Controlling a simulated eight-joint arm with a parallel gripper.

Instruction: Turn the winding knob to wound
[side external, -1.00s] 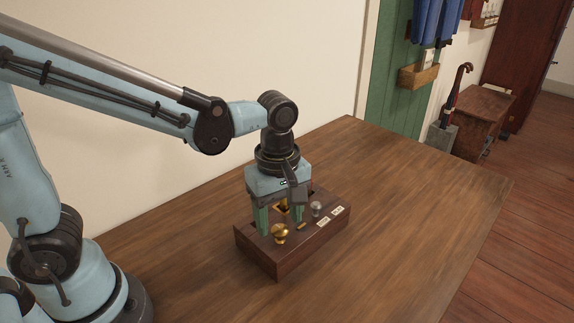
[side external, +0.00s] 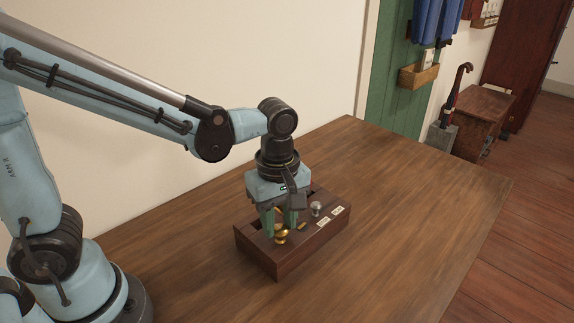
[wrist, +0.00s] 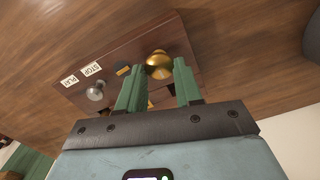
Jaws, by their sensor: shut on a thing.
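The brass mushroom-shaped winding knob (side external: 281,237) is on the top of a dark wooden box (side external: 279,267) on the table. My gripper (side external: 280,231) points down over the box, its green fingers on either side of this knob and shut on it. In the wrist view the knob (wrist: 158,62) shows between the fingertips (wrist: 158,72). A small brass-coloured piece (wrist: 122,70) lies beside it, with no marking I can read. Another brass part behind the knob is mostly hidden by the fingers.
A silver knob (side external: 316,208) stands on the same box, near two white labels, PLAY (wrist: 69,81) and STOP (wrist: 91,68). The wooden table (side external: 410,210) is clear around the box. A pale wall (side external: 230,60) rises behind.

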